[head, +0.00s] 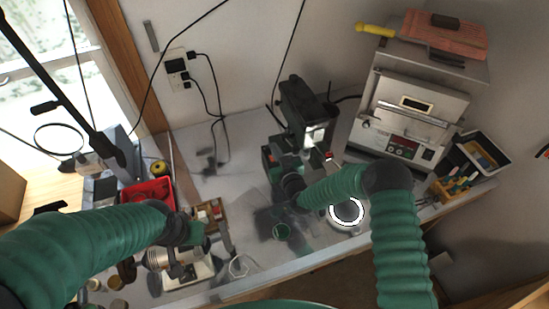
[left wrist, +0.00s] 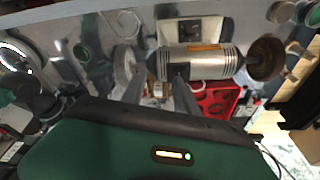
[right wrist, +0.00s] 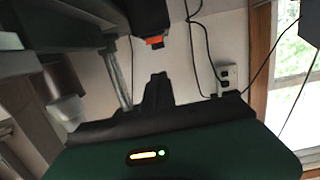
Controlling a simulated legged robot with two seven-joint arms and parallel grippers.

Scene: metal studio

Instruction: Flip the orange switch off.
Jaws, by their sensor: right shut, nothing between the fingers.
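An orange switch (right wrist: 155,41) shows in the right wrist view at the lower end of a black part of a machine. My right gripper (right wrist: 158,76) is shut and empty. Its tip appears just below the switch in that view, with a gap between them. My left gripper (left wrist: 158,92) is open, near a silver cylindrical tool (left wrist: 200,62).
A white oven-like device (head: 412,112) stands to the right of the machine. A round white-rimmed item (head: 346,212) lies near my right forearm. A red bin (head: 148,193) is at left. A wall outlet (head: 178,72) with cables is behind. The bench's back left is fairly clear.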

